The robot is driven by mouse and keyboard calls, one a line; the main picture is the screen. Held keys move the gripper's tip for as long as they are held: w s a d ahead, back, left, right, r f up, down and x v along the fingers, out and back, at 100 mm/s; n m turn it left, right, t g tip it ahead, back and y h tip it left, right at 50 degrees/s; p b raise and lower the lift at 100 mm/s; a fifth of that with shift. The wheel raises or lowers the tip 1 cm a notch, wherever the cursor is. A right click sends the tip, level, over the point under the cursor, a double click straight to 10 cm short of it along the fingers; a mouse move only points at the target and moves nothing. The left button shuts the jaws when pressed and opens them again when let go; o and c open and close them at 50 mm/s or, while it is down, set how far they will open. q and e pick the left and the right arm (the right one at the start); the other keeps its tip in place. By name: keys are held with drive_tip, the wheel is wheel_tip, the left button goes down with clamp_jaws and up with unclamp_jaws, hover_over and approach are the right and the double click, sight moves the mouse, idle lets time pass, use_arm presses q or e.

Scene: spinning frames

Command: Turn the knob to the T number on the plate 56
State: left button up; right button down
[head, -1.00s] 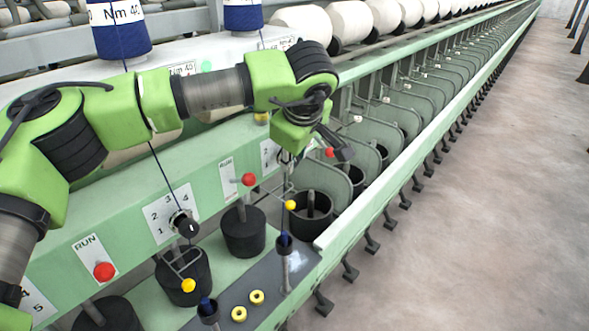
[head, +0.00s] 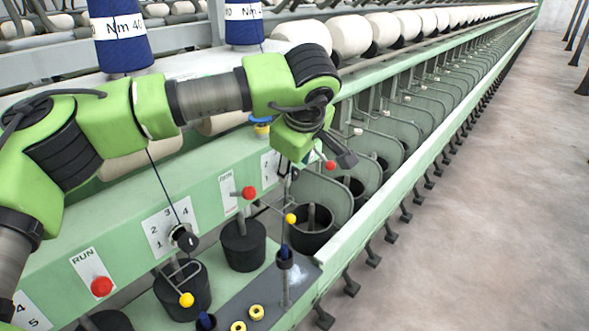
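A white dial plate (head: 157,228) with the numbers 1 to 4 is on the green front beam. Its dark knob (head: 187,241) sits at the plate's lower right. A second dial plate (head: 268,166) farther along is partly hidden by my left wrist; its knob cannot be made out clearly. My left gripper (head: 342,157) is dark and small in view, beyond the second plate and apart from the nearer knob. Its fingers are too unclear to tell open from shut. I cannot read 56 on any plate. My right gripper is not in view.
Red balls (head: 102,286) on the beam and yellow balls (head: 187,299) on wire arms stick out near the dials. Black cups (head: 243,245) stand below. Blue bobbins (head: 119,35) marked Nm 40 stand above. The floor (head: 480,220) at right is clear.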

use_arm(q)
drive_tip(key=v, duration=1)
